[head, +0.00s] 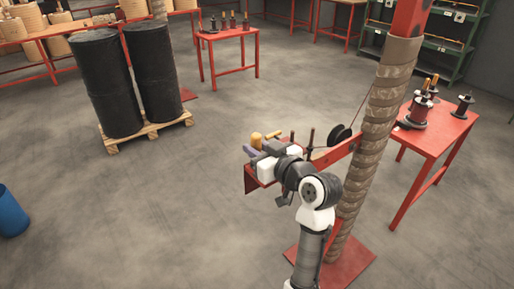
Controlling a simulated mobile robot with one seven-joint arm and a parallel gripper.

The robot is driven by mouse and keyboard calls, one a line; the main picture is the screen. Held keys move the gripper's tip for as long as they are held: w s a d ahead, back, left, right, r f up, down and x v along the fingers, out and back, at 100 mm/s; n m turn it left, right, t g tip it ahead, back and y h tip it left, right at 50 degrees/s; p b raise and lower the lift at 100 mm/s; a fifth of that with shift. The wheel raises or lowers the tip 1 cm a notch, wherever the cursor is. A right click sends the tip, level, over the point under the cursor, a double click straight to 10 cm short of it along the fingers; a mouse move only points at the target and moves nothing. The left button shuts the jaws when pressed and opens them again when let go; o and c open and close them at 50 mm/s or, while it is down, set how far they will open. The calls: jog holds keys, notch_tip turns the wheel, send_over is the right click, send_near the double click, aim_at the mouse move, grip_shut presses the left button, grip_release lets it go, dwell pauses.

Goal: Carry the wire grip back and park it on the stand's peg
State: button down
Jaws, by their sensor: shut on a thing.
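My gripper (264,148) is at the end of my white and dark arm, over the left end of a red bracket, and is shut on the wire grip. The grip is small and mostly hidden by my gripper; its outline is hard to tell. A yellow-orange cylinder (256,138) shows just behind the fingers. The red bracket (336,152) reaches left from a post wrapped in brown coil (368,150). Thin upright pegs (311,141) rise from the bracket right of my gripper; I cannot tell which is the grip's peg. My wrist hides part of the bracket.
A black pulley (340,133) sits on the bracket beside the post, with a thin wire rising from it. A red table (440,135) with spools stands right. Black drums (104,85) on a pallet (148,132) stand left. The floor between is clear.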

jog(key=shift+f+b, duration=0.7)
jog(key=shift+f, duration=0.15)
dwell(0.3)
jog(key=c, duration=1.1)
grip_release()
jog(key=b+v, duration=0.2)
jog(key=v, duration=1.2)
jog(key=shift+w, duration=0.1)
